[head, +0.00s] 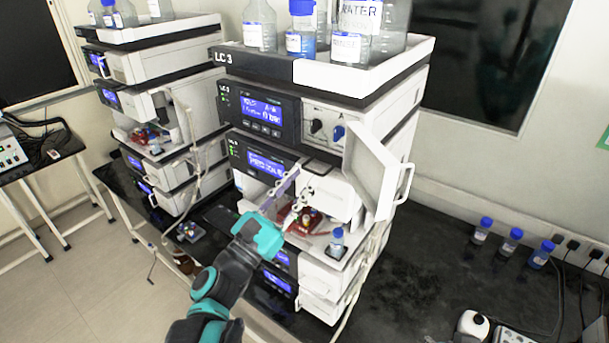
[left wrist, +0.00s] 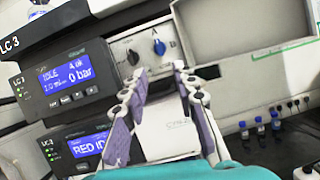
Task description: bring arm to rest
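My left arm reaches up from the bottom of the head view. Its gripper (head: 298,186) is in front of the LC 3 column stack (head: 257,64), near the open compartment with small vials and a red tray. In the left wrist view the fingers (left wrist: 158,74) stand apart with nothing between them, in front of the stack's displays and white panel. I cannot tell whether the fingers touch the stack. My right gripper is in neither view.
A second instrument stack (head: 150,66) stands to the left. Bottles, one labelled WATER (head: 360,17), stand on top of LC 3. A small blue-capped vial (head: 337,239) stands by the compartment. Several blue-capped bottles (head: 511,240) line the back of the black bench (head: 430,270), which has clear room.

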